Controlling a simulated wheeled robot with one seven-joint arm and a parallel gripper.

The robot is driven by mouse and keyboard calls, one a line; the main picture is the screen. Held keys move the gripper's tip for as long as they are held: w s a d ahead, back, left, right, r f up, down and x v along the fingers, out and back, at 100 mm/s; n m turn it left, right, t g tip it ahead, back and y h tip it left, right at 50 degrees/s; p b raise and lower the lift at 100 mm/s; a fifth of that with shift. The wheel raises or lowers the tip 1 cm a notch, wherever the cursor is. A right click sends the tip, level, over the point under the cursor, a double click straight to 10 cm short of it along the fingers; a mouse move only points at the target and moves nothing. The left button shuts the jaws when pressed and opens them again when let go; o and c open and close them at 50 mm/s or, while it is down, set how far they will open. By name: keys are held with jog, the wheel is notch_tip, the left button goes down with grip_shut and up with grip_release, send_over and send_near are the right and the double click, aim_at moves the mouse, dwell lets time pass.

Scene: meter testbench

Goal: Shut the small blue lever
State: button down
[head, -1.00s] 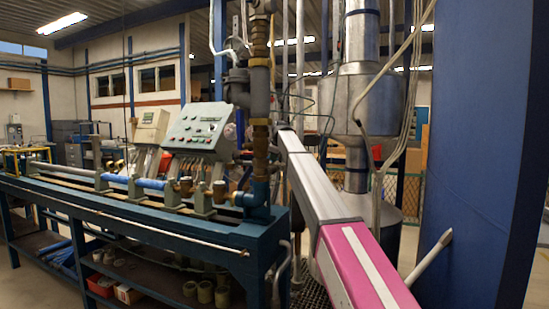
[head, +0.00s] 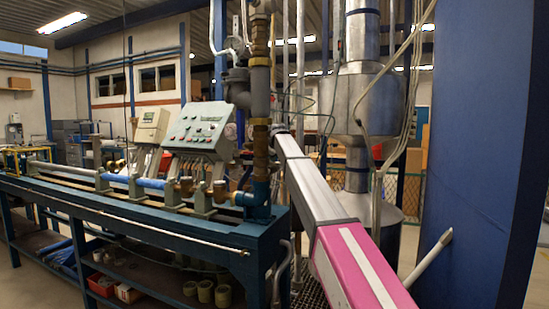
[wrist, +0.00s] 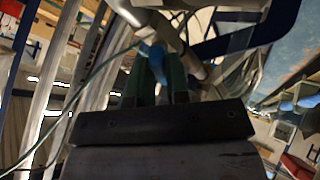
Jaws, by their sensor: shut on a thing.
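The small blue lever (wrist: 157,62) shows in the wrist view between the two dark green fingers of my gripper (wrist: 156,72). The gripper is shut on it. The fingers hide part of the lever, and a grey metal pipe (wrist: 165,30) lies just beyond the fingertips. In the head view I cannot make out the lever or the gripper. The far end of my arm is there behind the upright pipe.
A brass-coloured and grey upright pipe (head: 260,100) stands at the bench's right end. A blue bench (head: 150,222) carries fittings and a control panel (head: 199,127). A big silver duct (head: 368,100) stands behind my arm. A blue column (head: 480,150) fills the right side.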

jog(key=shift+m+t, duration=0.3)
jog(key=shift+m, duration=0.3)
jog(key=shift+a, duration=0.1)
jog(key=c, duration=1.1)
grip_release()
jog(key=shift+s, duration=0.1)
jog(key=a+v, duration=0.1)
jog(key=v, duration=0.6)
jog(key=shift+d+r, duration=0.15)
jog(key=shift+d, duration=0.25)
jog(key=shift+s, duration=0.15)
